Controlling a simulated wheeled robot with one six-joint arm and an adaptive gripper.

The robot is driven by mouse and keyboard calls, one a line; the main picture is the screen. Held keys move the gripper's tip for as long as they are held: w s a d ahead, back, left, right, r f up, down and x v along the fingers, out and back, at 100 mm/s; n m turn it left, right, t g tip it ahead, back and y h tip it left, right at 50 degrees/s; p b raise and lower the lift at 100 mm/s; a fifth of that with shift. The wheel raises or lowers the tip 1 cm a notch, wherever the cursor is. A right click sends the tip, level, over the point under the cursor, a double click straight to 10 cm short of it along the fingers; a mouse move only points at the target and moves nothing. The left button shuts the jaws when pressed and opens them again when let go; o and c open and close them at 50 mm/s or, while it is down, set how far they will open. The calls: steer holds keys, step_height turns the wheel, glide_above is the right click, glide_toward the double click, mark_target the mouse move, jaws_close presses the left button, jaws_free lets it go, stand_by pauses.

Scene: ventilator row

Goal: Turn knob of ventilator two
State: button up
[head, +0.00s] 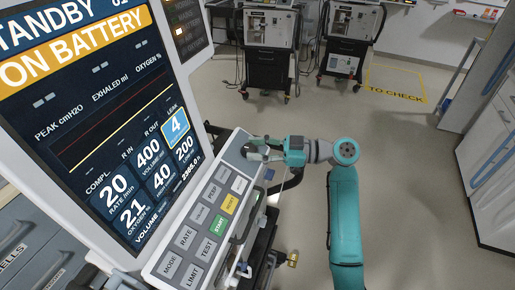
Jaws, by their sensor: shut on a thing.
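A ventilator with a large screen (88,120) fills the left of the head view. The screen reads STANDBY and ON BATTERY, and the LEAK tile showing 4 is highlighted. Its number at the top edge is cut off, so I cannot read it surely. Below the screen is a sloped key panel (207,218). A grey knob (247,150) is at the panel's far end, partly hidden by my fingers. My gripper (256,150) reaches in from the right and is shut on the knob. The knob's angle cannot be made out.
Two more ventilators on wheeled carts, one (268,45) and another (347,45), stand at the back. A yellow TO CHECK floor marking (397,86) lies right of them. White cabinets (490,150) line the right side. The floor between is clear.

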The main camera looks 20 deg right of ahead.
steer(key=o, duration=1.1)
steer(key=shift+o, duration=0.2)
steer(key=v, duration=1.2)
